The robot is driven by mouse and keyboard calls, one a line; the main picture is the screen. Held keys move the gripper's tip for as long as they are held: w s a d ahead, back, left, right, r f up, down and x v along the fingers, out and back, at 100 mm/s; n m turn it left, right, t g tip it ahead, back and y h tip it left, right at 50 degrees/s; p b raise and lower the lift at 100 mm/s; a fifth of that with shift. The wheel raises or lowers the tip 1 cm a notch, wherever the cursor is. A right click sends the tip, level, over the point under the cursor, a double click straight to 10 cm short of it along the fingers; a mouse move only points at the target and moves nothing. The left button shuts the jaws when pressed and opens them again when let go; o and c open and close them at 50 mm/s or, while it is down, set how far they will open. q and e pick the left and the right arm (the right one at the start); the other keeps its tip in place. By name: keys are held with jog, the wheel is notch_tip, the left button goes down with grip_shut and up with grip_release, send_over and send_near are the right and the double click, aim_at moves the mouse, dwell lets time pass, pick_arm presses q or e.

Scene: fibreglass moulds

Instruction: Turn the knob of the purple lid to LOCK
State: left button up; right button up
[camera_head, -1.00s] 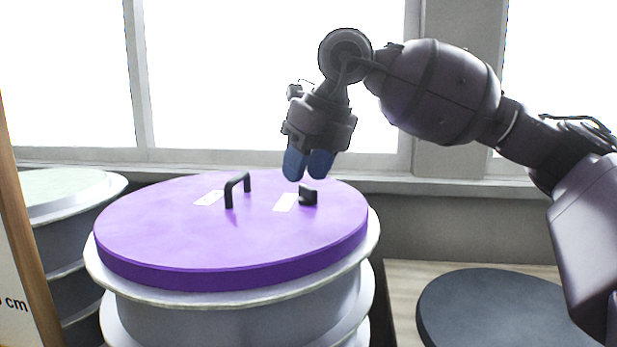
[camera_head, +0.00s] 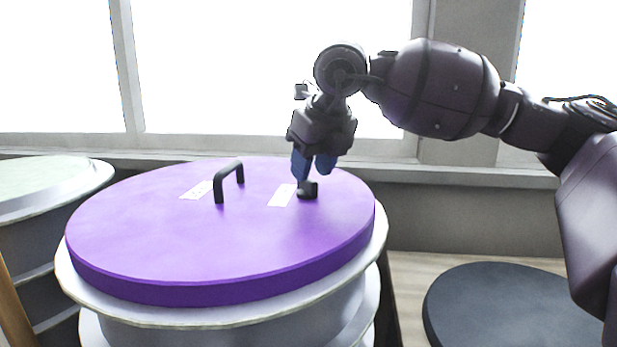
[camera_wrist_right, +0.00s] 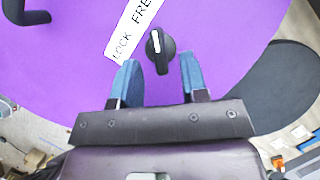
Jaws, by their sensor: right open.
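The purple lid (camera_head: 240,250) lies on a pale drum. Its black knob (camera_head: 307,190) sits near the lid's right edge, beside a white label (camera_head: 282,195). In the right wrist view the knob (camera_wrist_right: 160,50) has a white pointer line, and the label (camera_wrist_right: 133,28) reads LOCK and FREE; the line points toward the FREE end. My right gripper (camera_head: 314,172) points down just above the knob. In the right wrist view its blue fingers (camera_wrist_right: 157,82) are apart, on either side of the knob's near end, not closed on it. My left gripper is out of view.
A black arched handle (camera_head: 229,180) stands on the lid, left of the knob, with another white label (camera_head: 197,190) beside it. A second pale drum (camera_head: 50,188) stands at the left. A dark round lid or seat (camera_head: 495,305) is at the lower right. Windows are behind.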

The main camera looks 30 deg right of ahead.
aim_at(307, 186)
jog(key=shift+x, duration=1.5)
grip_shut()
